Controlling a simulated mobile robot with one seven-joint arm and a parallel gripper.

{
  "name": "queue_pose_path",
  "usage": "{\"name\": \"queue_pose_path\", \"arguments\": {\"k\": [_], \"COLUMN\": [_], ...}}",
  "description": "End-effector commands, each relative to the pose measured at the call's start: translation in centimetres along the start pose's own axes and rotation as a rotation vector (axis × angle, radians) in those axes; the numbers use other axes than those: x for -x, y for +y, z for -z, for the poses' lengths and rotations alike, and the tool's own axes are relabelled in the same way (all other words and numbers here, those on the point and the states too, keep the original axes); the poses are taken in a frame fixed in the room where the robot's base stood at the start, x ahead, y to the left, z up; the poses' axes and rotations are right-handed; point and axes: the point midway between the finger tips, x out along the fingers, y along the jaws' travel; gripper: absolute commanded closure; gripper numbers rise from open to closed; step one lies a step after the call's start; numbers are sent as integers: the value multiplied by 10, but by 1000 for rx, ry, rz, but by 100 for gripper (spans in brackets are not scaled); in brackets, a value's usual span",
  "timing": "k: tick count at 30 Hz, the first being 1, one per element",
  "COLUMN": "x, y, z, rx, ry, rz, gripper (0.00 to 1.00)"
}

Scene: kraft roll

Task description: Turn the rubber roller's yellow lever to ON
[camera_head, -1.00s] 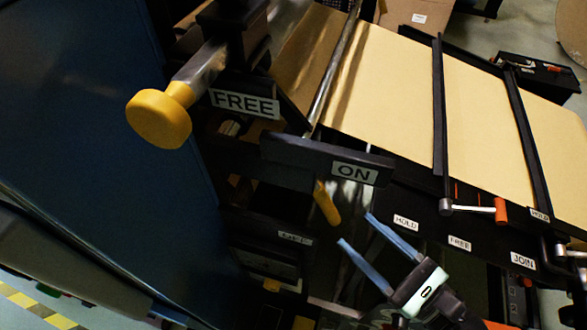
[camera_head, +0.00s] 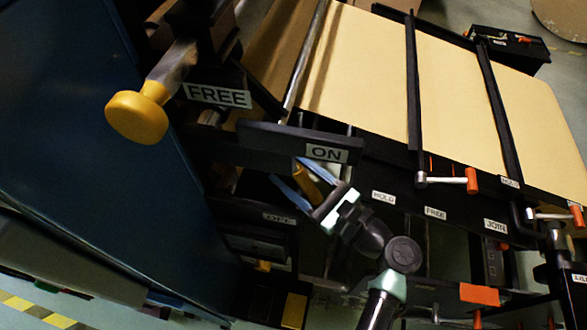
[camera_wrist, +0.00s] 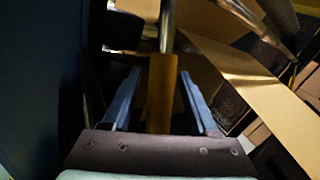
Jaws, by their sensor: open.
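The yellow lever (camera_head: 307,184) hangs down at a slant below the black plate with the ON label (camera_head: 326,153) in the head view. My gripper (camera_head: 290,174) is open, with its two blue fingers on either side of the lever. In the wrist view the lever (camera_wrist: 161,92) stands between the spread fingers of my gripper (camera_wrist: 162,88), with a gap visible on both sides. The lever's far end joins a metal rod (camera_wrist: 167,28). A part of the lever is hidden behind a finger in the head view.
A yellow round knob (camera_head: 137,117) sits beside the FREE label (camera_head: 218,95) at upper left. A big dark blue panel (camera_head: 90,180) fills the left. Kraft paper (camera_head: 370,65) lies on the table behind, with orange-handled clamps (camera_head: 471,180) along its front edge.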

Motion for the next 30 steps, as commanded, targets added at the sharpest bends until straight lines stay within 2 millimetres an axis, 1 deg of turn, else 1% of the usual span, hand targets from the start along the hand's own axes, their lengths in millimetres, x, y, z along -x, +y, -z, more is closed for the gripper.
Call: {"name": "queue_pose_path", "arguments": {"k": [3, 4, 8, 9, 11, 12, 14, 30], "x": [0, 0, 0, 0, 0, 0, 0, 1], "y": [0, 0, 0, 0, 0, 0, 0, 0], "z": [0, 0, 0, 0, 0, 0, 0, 0], "rx": [0, 0, 0, 1, 1, 1, 1, 0], "ry": [0, 0, 0, 0, 0, 0, 0, 0], "rz": [0, 0, 0, 0, 0, 0, 0, 1], "gripper": [40, 42, 66, 73, 84, 91, 100, 100]}}
